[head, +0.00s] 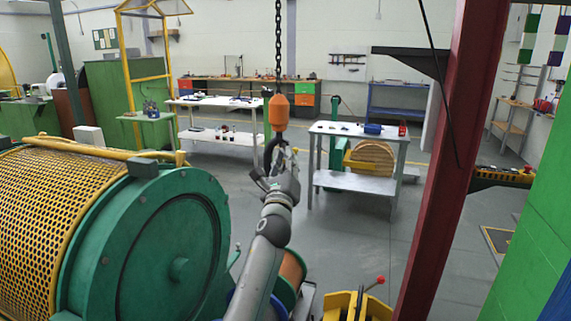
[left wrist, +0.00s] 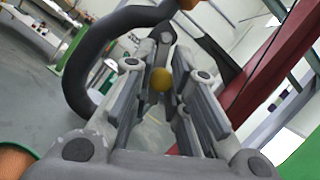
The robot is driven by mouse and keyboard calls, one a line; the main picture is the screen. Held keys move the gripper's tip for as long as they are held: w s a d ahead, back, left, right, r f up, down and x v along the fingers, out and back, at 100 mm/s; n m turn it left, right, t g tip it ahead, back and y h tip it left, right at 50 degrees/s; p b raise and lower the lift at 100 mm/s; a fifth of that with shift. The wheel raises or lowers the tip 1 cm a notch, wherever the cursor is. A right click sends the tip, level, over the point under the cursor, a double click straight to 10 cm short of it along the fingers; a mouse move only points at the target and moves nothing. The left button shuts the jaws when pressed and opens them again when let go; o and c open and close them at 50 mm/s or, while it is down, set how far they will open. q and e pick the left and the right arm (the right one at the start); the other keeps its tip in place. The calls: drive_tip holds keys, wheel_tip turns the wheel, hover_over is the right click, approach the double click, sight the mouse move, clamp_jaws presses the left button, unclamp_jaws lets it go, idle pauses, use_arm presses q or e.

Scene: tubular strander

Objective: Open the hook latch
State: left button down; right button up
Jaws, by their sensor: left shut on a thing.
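The dark crane hook (head: 269,152) hangs below an orange hook block (head: 279,113) on a chain. In the left wrist view the hook (left wrist: 76,78) is a thick dark curve on the left and top. A small yellow knob (left wrist: 161,79), seemingly part of the hook latch, shows between my fingers. My left gripper (head: 287,157) is at the hook's right side. In the left wrist view, my left gripper (left wrist: 160,85) is shut on the knob. The latch itself is mostly hidden by the fingers. My right gripper is not in view.
A green drum machine with a yellow mesh guard (head: 45,215) stands at the left. A red column (head: 450,170) rises at the right. A metal table (head: 360,184) stands behind the hook. Grey floor lies open between them.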

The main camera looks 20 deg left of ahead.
use_arm(q)
drive_tip(key=n, duration=0.1)
drive_tip(key=n+y, duration=0.1)
drive_tip(key=n+g, duration=0.1)
drive_tip(key=shift+d+r, duration=0.25)
drive_tip(key=shift+d, duration=0.15)
drive_tip(key=shift+d+r+n+g+y+p, duration=0.2)
drive_tip(key=shift+r+n+g+y+p, duration=0.25)
drive_tip(key=shift+n, duration=1.1)
drive_tip(key=shift+d+r+n+g+y+p, duration=0.25)
drive_tip(key=shift+n+g, duration=0.45)
drive_tip(key=shift+n, duration=0.9)
drive_tip(key=shift+d+r+n+g+y+p, duration=0.15)
drive_tip(key=shift+r+n+g+y+p, duration=0.3)
drive_tip(key=shift+n, duration=1.1)
drive_tip(key=c, duration=1.4)
unclamp_jaws()
